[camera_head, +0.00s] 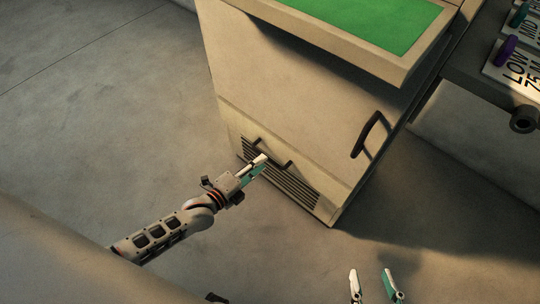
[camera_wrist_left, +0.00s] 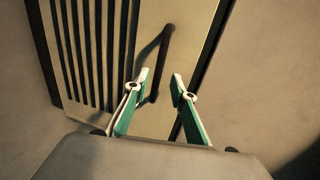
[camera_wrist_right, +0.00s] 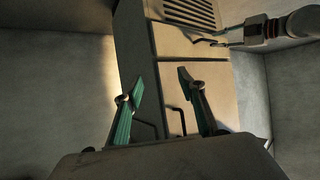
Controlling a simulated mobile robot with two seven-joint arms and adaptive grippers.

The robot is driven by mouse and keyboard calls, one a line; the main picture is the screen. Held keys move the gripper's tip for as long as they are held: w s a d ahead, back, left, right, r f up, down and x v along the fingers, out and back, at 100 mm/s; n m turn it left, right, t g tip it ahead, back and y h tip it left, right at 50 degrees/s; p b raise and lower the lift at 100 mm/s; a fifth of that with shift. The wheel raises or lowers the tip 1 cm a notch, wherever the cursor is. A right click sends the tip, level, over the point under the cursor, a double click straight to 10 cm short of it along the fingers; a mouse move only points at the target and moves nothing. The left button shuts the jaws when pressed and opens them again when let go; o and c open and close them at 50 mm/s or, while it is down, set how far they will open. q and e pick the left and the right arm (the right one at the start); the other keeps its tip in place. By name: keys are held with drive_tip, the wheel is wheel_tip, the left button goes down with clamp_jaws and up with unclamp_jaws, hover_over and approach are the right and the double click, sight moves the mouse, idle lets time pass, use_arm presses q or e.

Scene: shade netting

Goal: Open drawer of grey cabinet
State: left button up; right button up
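The grey cabinet (camera_head: 290,90), beige in this light, has a lower drawer (camera_head: 232,119) with a slatted vent and a dark bar handle (camera_head: 286,166). My left gripper (camera_head: 262,163) is at this handle, its fingers parted. In the left wrist view the handle (camera_wrist_left: 164,48) shows between and beyond the open fingertips (camera_wrist_left: 161,77); I cannot tell whether they touch it. The drawer looks closed. My right gripper (camera_head: 371,271) is open and empty, low in the head view and away from the cabinet; its fingers also show in the right wrist view (camera_wrist_right: 160,73).
A door above the drawer has a black handle (camera_head: 368,135). The cabinet carries a green top (camera_head: 365,20). To the right is a dark rack with signs (camera_head: 518,68) and knobs. The concrete floor (camera_head: 110,130) left of the cabinet is clear.

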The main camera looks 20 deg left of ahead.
use_arm(q)
drive_tip(key=shift+b+x, duration=0.55)
drive_tip(key=shift+x, duration=1.95)
drive_tip(key=shift+s+f, duration=0.1)
clamp_jaws()
